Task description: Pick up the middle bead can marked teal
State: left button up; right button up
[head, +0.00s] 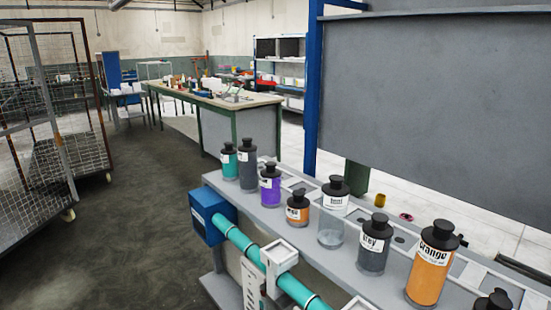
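A teal can (229,162) with a black lid and a white label stands upright at the far left end of a row of cans on a grey bench (212,181). It is the only can in view with a teal body; its label is too small to read. A dark grey can (248,172) stands close beside it on the right and is taller. Neither of my grippers is in view.
Along the bench toward the front right stand a purple can (270,187), a small orange can (298,211), a clear can (331,230), a grey can (374,249) and a large orange can (429,272). A teal pipe (241,244) runs along the bench front from a blue box (204,222).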

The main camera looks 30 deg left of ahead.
aim_at(228, 155)
jog(key=u, duration=1.15)
jog(key=i+j+z, duration=0.1)
jog(key=i+j, duration=0.5)
jog(key=i, duration=0.2)
